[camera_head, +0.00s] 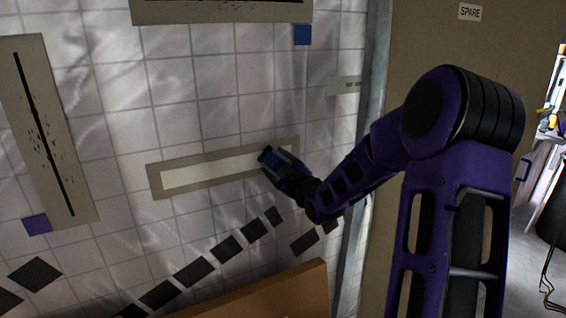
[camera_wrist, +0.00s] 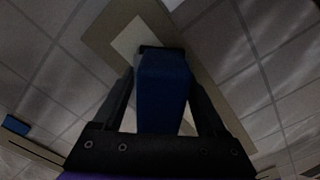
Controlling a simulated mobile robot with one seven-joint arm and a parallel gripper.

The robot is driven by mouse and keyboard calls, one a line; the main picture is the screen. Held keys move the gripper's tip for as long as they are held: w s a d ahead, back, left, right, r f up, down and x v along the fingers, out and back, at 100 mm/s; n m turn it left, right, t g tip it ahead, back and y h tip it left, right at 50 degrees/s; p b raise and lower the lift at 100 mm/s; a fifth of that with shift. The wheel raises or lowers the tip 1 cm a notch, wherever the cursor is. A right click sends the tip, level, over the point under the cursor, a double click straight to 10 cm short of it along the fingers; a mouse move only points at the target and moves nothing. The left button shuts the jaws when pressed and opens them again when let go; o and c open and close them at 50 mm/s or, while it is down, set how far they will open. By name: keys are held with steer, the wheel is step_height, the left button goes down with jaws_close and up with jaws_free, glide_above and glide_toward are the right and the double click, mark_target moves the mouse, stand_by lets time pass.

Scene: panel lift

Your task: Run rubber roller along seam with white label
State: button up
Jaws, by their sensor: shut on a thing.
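My gripper (camera_head: 276,164) is shut on a dark blue block-shaped tool (camera_wrist: 163,82), which I take to be the roller; no rubber wheel can be made out. The tool is at the right part of a tilted beige strip (camera_head: 156,181) with a pale inner band (camera_head: 205,172) on the tiled wall. In the wrist view the strip (camera_wrist: 103,38) runs behind the tool and fingers. I cannot tell whether the tool touches it. The tool and gripper hide part of the strip's right end.
A beige strip with a dark line (camera_head: 42,125) stands at left, with a purple square (camera_head: 37,225) below. Another strip (camera_head: 220,13) is at the top, with a blue square (camera_head: 302,35). A metal post (camera_head: 374,60) and a brown SPARE panel (camera_head: 440,45) are right. An orange-brown board (camera_head: 280,292) is below.

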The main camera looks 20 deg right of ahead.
mark_target(263, 165)
steer(key=shift+s+a+r, duration=0.1)
steer(key=shift+s+a, duration=0.15)
steer(key=shift+a, duration=1.15)
steer(key=shift+s+a+f, duration=0.1)
steer(key=shift+s+a, duration=0.15)
steer(key=shift+a, duration=1.2)
steer(key=shift+s+a+r, duration=0.1)
steer(key=shift+s+a, duration=0.15)
steer(key=shift+a, duration=1.15)
steer(key=shift+s+a, duration=0.25)
steer(key=shift+a, duration=0.75)
steer(key=shift+s+a, duration=0.25)
steer(key=shift+a, duration=0.8)
steer(key=shift+s+a, duration=0.25)
steer(key=shift+a, duration=0.75)
steer(key=shift+s+a, duration=0.3)
steer(key=shift+a, duration=1.55)
steer(key=shift+s+a, duration=0.3)
steer(key=shift+a, duration=1.5)
steer(key=shift+s+a, duration=0.3)
steer(key=shift+a, duration=1.55)
steer(key=shift+s+a, duration=0.2)
steer(key=shift+a, duration=0.6)
steer(key=shift+s+a, duration=0.15)
steer(key=shift+a, duration=0.65)
steer(key=shift+d, duration=0.1)
